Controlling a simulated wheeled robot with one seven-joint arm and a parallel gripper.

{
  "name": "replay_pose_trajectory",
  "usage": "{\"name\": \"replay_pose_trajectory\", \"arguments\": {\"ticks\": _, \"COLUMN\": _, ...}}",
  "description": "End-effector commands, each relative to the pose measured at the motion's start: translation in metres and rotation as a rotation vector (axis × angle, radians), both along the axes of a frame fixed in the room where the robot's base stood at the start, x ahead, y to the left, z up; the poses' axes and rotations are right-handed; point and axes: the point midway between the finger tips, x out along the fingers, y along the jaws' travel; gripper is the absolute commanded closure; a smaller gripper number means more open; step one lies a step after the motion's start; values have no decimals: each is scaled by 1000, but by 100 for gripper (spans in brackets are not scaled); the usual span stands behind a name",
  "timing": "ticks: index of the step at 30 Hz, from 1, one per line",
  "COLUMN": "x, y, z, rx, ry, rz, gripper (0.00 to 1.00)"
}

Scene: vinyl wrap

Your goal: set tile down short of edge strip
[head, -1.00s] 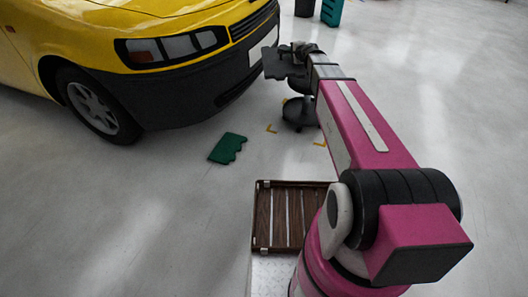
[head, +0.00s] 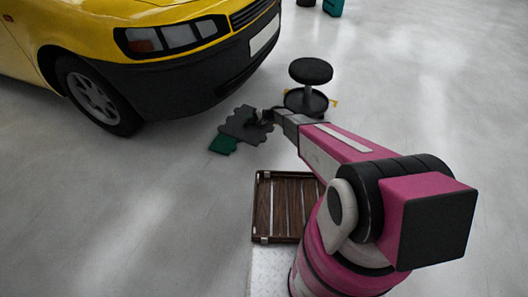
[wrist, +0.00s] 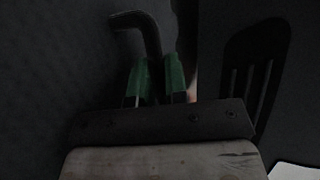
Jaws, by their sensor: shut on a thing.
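A dark grey tile with a jagged, interlocking outline (head: 240,122) is at my gripper (head: 265,118) in the head view, over the floor beside the car's front bumper. My gripper is shut on it. The green edge strip (head: 222,145) lies flat on the floor. The tile hides its upper part in the picture; I cannot tell whether the tile touches the floor or the strip. In the dark wrist view, my gripper's green fingers (wrist: 157,75) are close together, with a bent dark piece (wrist: 138,22) beyond them. The tile's outline is not clear there.
A yellow car (head: 150,60) stands at the upper left. A black round stool (head: 310,75) stands just beyond my gripper. A wooden slatted tray (head: 263,205) sits nearer, beside my base. The grey floor to the left is clear.

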Motion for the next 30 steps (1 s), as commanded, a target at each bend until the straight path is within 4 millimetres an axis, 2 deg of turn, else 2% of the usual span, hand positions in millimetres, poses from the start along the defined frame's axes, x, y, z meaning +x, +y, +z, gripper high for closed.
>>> {"name": "replay_pose_trajectory", "arguments": {"ticks": 1, "x": -3, "y": 9, "z": -26, "rx": 0, "ry": 6, "rz": 28, "gripper": 100}}
{"name": "replay_pose_trajectory", "arguments": {"ticks": 3, "x": -12, "y": 17, "z": -51, "rx": 0, "ry": 11, "rz": 56, "gripper": 100}}
{"name": "replay_pose_trajectory", "arguments": {"ticks": 6, "x": -23, "y": 25, "z": -76, "rx": -1, "ry": 14, "rz": 84, "gripper": 100}}
{"name": "replay_pose_trajectory", "arguments": {"ticks": 12, "x": -31, "y": 26, "z": -99, "rx": -1, "ry": 15, "rz": 103, "gripper": 100}}
{"name": "replay_pose_trajectory", "arguments": {"ticks": 14, "x": -31, "y": 19, "z": -104, "rx": -1, "ry": 16, "rz": 104, "gripper": 100}}
{"name": "replay_pose_trajectory", "arguments": {"ticks": 24, "x": -25, "y": -46, "z": -143, "rx": -1, "ry": 17, "rz": 101, "gripper": 100}}
{"name": "replay_pose_trajectory", "arguments": {"ticks": 30, "x": -24, "y": -77, "z": -161, "rx": -2, "ry": 16, "rz": 102, "gripper": 100}}
